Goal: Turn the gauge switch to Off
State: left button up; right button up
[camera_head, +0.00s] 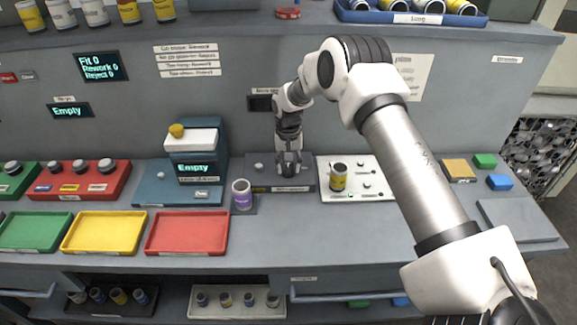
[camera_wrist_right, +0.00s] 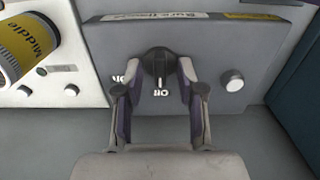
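The gauge switch is a dark knob (camera_wrist_right: 158,66) on the face of a grey gauge box (camera_wrist_right: 225,45), which also shows in the head view (camera_head: 262,173). White markings sit beside and below the knob; the picture is too small to read them surely. My right gripper (camera_wrist_right: 158,72) reaches down to the box, one finger on each side of the knob. The fingers are apart, and I cannot tell whether they touch the knob. In the head view my right gripper (camera_head: 289,168) hides the knob. My left gripper is in no view.
A white panel (camera_head: 375,187) with a yellow-banded can (camera_head: 338,178) stands right of the box. A purple can (camera_head: 242,195) and a blue station reading Empty (camera_head: 196,168) are on its left. Green, yellow and red trays (camera_head: 187,233) lie front left.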

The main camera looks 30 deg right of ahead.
aim_at(289, 168)
notch_tip(289, 168, up, 12)
jog(key=shift+f, duration=0.25)
dwell(0.3)
